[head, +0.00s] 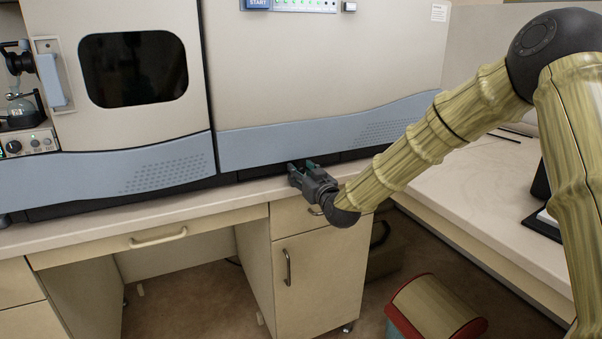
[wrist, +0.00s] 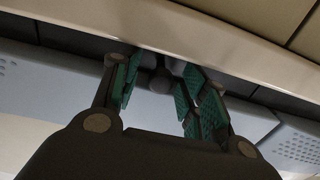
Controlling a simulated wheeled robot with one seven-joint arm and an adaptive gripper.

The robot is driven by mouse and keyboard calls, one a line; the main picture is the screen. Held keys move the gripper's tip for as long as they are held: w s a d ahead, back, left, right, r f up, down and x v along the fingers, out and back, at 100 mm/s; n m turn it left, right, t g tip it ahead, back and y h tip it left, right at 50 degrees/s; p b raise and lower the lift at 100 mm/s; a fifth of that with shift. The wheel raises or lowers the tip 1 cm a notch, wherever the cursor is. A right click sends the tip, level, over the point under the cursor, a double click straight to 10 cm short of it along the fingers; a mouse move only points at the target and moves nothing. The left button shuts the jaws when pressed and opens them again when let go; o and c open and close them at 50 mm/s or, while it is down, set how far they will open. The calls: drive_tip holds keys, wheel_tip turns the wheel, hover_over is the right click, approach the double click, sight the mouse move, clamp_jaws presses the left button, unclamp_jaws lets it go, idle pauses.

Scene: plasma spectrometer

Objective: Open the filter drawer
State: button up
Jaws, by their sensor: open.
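The spectrometer (head: 320,75) is a large beige cabinet with a blue-grey lower band, standing on the bench. A dark base strip (head: 225,179) with seams runs under the band; I take the filter drawer to be a section of it, but its outline is not clear. My gripper (head: 302,166) is at the bench's front edge, pointing at this strip. In the wrist view my gripper (wrist: 163,85) has its green-padded fingers apart. A dark rounded knob-like piece (wrist: 160,82) shows between the fingertips, seemingly on the strip. I cannot tell whether the fingers touch it.
The bench top (head: 130,214) is a narrow clear ledge before the instrument. Below it are a cupboard (head: 320,285) and drawers with handles. A side bench (head: 480,200) stands at right. A red-rimmed bin (head: 435,312) is on the floor.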

drive_tip(key=shift+w+a, duration=0.15)
drive_tip(key=shift+w, duration=0.2)
clamp_jaws()
